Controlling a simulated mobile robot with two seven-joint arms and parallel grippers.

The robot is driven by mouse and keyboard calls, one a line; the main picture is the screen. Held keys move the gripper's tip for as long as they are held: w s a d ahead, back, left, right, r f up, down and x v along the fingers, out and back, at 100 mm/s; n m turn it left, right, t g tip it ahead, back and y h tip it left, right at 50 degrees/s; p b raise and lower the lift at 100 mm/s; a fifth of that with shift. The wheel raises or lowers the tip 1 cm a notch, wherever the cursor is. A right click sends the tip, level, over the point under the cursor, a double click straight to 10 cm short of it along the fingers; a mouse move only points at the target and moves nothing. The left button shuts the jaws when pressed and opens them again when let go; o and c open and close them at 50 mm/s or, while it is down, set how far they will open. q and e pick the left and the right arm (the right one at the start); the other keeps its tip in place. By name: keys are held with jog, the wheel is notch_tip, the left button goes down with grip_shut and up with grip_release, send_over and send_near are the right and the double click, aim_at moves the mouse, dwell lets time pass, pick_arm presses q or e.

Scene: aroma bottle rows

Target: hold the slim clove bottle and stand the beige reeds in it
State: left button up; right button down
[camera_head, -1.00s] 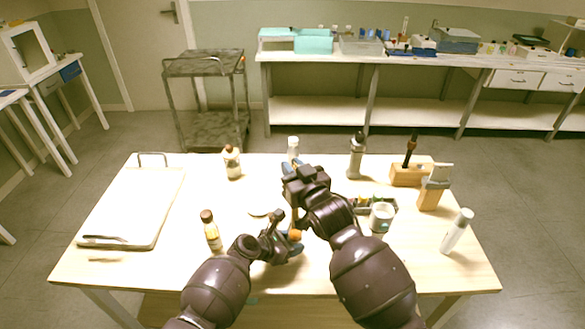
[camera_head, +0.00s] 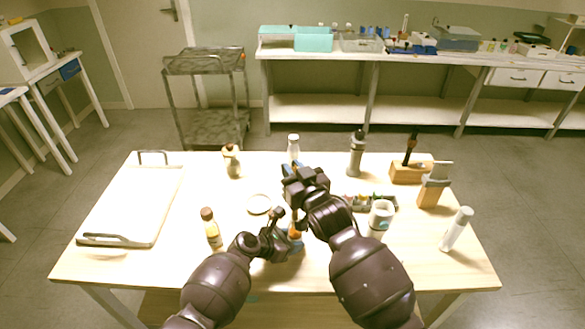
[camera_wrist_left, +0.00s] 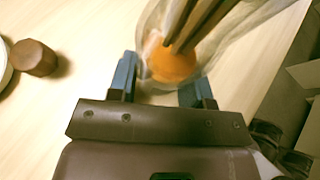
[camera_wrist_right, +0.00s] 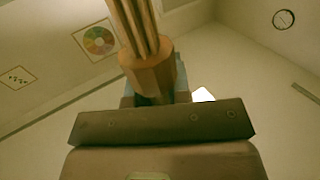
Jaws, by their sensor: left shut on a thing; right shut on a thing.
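In the left wrist view a clear bottle with orange liquid (camera_wrist_left: 172,66) sits between the blue fingers of my left gripper (camera_wrist_left: 158,85), which is shut on it. In the head view my left gripper (camera_head: 287,240) is low at the table's middle, with a bit of orange (camera_head: 296,233) beside it. My right gripper (camera_head: 298,176) is above it. In the right wrist view my right gripper (camera_wrist_right: 155,92) is shut on the beige reeds (camera_wrist_right: 134,25), at a wooden collar (camera_wrist_right: 148,74). Dark stick ends (camera_wrist_left: 195,20) overlap the bottle in the left wrist view; their depth is unclear.
A brown cap (camera_wrist_left: 34,57) lies near the white dish (camera_head: 259,204). An amber bottle (camera_head: 212,232) stands left of my left gripper. The left board (camera_head: 135,205) is bare.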

jog(key=shift+f, duration=4.4)
jog(key=c, duration=1)
grip_release()
jog(key=v, duration=1.2)
pick_arm(q)
jog(key=o, duration=0.8)
